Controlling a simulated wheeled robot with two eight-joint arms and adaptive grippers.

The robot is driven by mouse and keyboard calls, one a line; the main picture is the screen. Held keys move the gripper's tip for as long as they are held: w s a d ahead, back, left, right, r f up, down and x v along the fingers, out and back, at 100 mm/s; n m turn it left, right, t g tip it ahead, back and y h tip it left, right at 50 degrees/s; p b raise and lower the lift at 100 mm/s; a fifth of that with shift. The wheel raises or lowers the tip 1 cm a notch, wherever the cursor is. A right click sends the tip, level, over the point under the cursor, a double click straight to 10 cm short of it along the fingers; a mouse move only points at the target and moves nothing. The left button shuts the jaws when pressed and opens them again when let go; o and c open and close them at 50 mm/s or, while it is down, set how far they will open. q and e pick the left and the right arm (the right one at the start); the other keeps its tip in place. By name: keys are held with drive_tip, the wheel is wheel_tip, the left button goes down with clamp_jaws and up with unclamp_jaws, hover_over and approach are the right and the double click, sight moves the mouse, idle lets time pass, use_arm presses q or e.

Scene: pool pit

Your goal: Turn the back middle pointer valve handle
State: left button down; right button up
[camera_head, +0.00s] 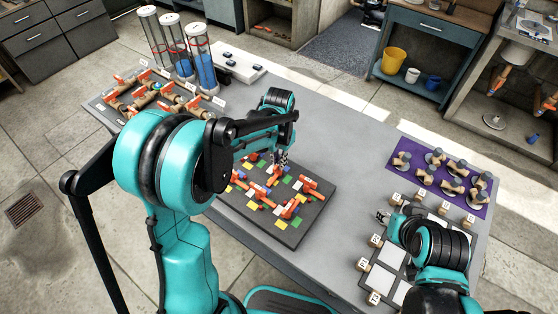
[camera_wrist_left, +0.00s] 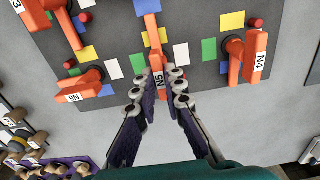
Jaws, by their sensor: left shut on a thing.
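The pointer valve board (camera_head: 304,229) is a dark panel with orange handles and coloured squares, in the middle of the table. My left gripper (camera_head: 280,158) reaches down over its back edge. In the left wrist view, the orange handle marked N5 (camera_wrist_left: 153,42) is the middle one of the near row. My left fingers (camera_wrist_left: 162,84) are closed in on both sides of its labelled end. The N4 handle (camera_wrist_left: 260,52) and N6 handle (camera_wrist_left: 82,88) stand either side, clear of the fingers. My right gripper (camera_head: 384,216) is low by the white-square board; its opening is too small to tell.
Orange-handled pipework (camera_head: 150,95) and clear tubes (camera_head: 200,55) stand at the table's back left. A purple mat (camera_head: 432,199) with several small valves lies at the right, beside a white-square board (camera_head: 388,296). Bare grey table (camera_head: 335,145) lies behind the valve board.

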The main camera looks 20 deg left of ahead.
use_arm(q)
drive_tip(key=c, duration=1.6)
unclamp_jaws()
wheel_tip(320, 180, up, 12)
